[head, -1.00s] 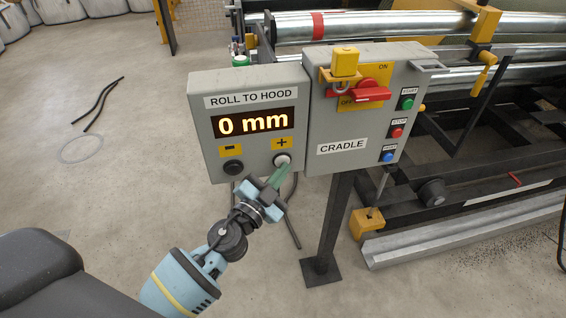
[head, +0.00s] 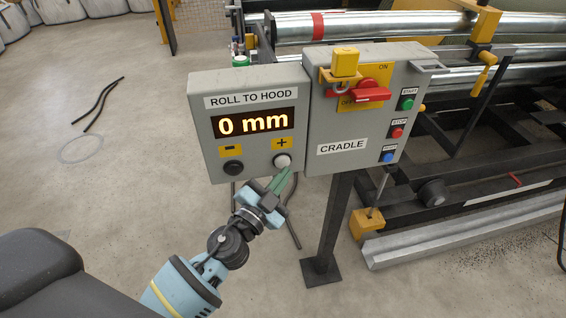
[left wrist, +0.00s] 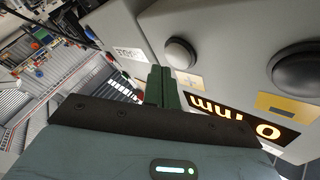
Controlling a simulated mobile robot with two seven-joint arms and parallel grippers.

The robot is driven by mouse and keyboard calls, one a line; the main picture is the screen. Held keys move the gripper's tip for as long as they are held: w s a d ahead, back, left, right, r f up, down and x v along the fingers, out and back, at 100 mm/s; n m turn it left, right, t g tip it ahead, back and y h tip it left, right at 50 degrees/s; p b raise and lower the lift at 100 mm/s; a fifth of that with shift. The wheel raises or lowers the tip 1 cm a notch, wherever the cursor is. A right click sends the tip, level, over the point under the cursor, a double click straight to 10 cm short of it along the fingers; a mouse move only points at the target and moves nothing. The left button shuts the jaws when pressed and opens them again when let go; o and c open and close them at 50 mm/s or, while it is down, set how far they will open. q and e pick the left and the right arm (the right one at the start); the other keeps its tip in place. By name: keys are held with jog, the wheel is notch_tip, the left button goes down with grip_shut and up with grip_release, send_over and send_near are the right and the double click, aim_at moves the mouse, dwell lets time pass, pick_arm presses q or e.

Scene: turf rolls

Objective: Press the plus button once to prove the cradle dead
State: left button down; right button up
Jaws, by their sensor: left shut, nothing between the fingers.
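The grey "ROLL TO HOOD" box (head: 205,125) has a lit display (head: 254,124) reading 0 mm. The white plus button (head: 282,161) is at its lower right, under a yellow plus label. It also shows in the left wrist view (left wrist: 181,54). The black minus button (head: 233,168) is to its left. My left gripper (head: 284,174) is shut and empty, its green fingertips just below the plus button in the head view. In the left wrist view a gap shows between fingertips and button. The cradle box (head: 345,125) has a red switch handle (head: 358,95) and a yellow padlock (head: 344,62). My right gripper is not in view.
Green START (head: 408,103), red STOP (head: 397,132) and blue (head: 388,157) buttons line the cradle box's right side. A dark post (head: 333,225) stands under it. Steel rollers (head: 400,25) and a dark frame lie behind to the right. The floor at left is mostly clear.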

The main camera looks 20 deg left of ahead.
pick_arm(q)
jog(key=s+d, duration=0.1)
jog(key=s, duration=0.1)
jog(key=s+d, duration=0.2)
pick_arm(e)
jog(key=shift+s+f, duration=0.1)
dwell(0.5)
pick_arm(q)
jog(key=shift+a, duration=0.1)
dwell(0.6)
